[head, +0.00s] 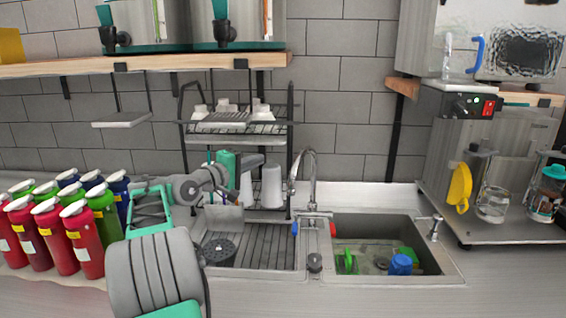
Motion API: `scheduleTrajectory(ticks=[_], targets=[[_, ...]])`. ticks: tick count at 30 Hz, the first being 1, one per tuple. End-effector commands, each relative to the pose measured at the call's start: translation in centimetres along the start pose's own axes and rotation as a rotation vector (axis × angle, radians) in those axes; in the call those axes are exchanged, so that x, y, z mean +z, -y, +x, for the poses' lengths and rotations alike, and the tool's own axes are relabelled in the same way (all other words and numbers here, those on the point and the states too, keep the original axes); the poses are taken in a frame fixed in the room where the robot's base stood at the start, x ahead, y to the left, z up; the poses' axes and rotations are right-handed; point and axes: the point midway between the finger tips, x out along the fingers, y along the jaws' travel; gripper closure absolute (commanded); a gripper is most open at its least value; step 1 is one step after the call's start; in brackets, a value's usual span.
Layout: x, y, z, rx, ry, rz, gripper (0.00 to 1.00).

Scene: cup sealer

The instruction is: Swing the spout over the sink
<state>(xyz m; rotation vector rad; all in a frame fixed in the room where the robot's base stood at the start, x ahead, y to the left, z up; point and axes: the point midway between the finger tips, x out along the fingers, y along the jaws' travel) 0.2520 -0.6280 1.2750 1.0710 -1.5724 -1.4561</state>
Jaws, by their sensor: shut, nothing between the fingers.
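The chrome faucet's spout (309,156) is a tall arch. It rises behind the sink, and its outlet end hangs to the left, near the drainboard side rather than over the basin. The sink basin (436,268) is at the right of the faucet, with a ribbed drainboard (262,250) on the left. My gripper (234,190) reaches in from the left, in front of the dish rack. It is shut and empty, left of the spout and apart from it. Its fingertips are small and hard to make out against the rack.
A black dish rack (291,105) with white cups stands behind the drainboard. Red, green and blue bottles (85,240) crowd the left counter. A blue cup (400,265) and green items lie in the basin. A soap dispenser (435,228) stands at the sink's right.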

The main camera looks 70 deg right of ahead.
Motion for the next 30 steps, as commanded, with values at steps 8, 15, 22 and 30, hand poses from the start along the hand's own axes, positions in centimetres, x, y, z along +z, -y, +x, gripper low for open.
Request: scheduleTrajectory(ticks=[8,15,22,30], targets=[[0.2,-0.5,4.4,0.002,0.007,-0.003,1.00],[0.1,-0.5,9.6,0.002,0.004,-0.002,1.00],[3.3,-0.4,10.6,0.001,0.002,-0.001,1.00],[3.9,-0.2,10.8,0.001,-0.001,0.000,1.00]])
